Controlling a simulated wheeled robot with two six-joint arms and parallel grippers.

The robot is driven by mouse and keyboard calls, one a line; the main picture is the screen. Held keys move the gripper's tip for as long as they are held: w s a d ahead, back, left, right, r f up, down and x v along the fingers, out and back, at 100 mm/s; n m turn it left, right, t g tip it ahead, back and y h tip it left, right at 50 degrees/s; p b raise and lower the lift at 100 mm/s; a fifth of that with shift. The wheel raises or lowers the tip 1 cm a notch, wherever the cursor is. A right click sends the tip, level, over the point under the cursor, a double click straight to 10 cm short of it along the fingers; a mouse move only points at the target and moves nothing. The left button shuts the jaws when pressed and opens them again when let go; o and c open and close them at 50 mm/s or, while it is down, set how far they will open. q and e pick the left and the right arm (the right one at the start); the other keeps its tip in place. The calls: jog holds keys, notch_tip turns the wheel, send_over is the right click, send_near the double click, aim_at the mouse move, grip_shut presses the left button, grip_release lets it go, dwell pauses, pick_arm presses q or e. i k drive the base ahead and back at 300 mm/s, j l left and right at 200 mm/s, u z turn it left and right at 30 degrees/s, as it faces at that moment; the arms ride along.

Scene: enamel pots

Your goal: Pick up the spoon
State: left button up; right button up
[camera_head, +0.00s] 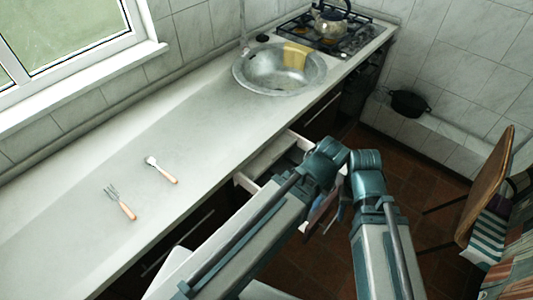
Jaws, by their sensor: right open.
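The spoon (161,169) lies on the white countertop (95,240), its pale head toward the upper left and its orange-brown handle toward the lower right. A fork (121,203) with a similar handle lies a little to its lower left, apart from it. My right gripper (326,214) is open, partly hidden between my arms, low beside the counter's front and well to the right of the spoon. My left gripper is hidden behind my left arm.
An open drawer (246,182) juts from the counter front beside my left arm. A round metal sink (252,79) with a yellow cloth (296,55) and a stove with a kettle (331,22) stand farther back. A chair (487,184) stands right. Counter around the spoon is clear.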

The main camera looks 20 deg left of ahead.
aim_at(149, 160)
jog(key=u, duration=1.85)
